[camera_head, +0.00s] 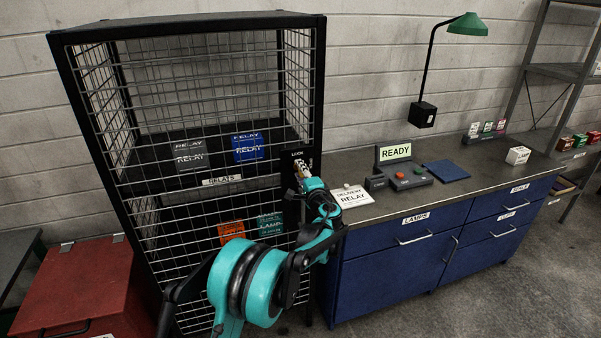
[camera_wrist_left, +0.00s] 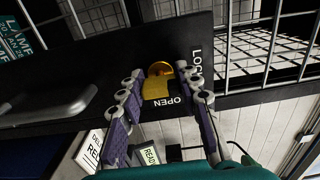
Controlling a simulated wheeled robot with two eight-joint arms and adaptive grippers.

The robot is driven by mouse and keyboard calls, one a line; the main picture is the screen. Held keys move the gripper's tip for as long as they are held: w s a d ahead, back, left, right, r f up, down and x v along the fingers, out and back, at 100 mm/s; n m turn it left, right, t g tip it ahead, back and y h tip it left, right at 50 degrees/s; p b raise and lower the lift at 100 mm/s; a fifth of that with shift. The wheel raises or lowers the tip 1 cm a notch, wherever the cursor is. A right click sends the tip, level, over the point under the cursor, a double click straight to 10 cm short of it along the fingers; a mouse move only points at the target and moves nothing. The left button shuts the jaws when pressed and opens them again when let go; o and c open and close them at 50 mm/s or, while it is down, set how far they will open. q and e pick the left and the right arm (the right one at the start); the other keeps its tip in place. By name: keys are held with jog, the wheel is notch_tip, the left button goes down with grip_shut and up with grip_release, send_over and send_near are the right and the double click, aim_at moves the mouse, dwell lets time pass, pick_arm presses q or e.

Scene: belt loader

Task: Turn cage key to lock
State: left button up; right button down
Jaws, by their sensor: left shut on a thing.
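The wire cage (camera_head: 190,25) stands at left, with a black lock plate (camera_wrist_left: 90,68) on its front right post. The lock plate bears the words LOCK and OPEN. A gold key (camera_wrist_left: 156,88) sits at the lock on this plate; in the head view a bit of gold (camera_head: 298,166) shows there. My left gripper (camera_wrist_left: 162,82) is shut on the key, one purple-padded finger on each side. It also shows at the lock in the head view (camera_head: 302,175). My right gripper is not in view.
Grey and blue relay boxes (camera_head: 248,147) stand on the cage's upper shelf; orange and teal boxes (camera_head: 270,224) stand below. A blue-drawered bench (camera_head: 395,268) adjoins at right, with a delivery card (camera_head: 352,198) and a READY console (camera_head: 394,152). A red chest (camera_head: 75,290) stands at left.

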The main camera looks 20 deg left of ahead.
pick_arm(q)
jog(key=o, duration=1.2)
jog(key=shift+c, duration=0.2)
jog(key=shift+s, duration=0.1)
jog(key=v, duration=1.1)
jog(key=shift+s+d, duration=0.25)
jog(key=shift+s, duration=0.05)
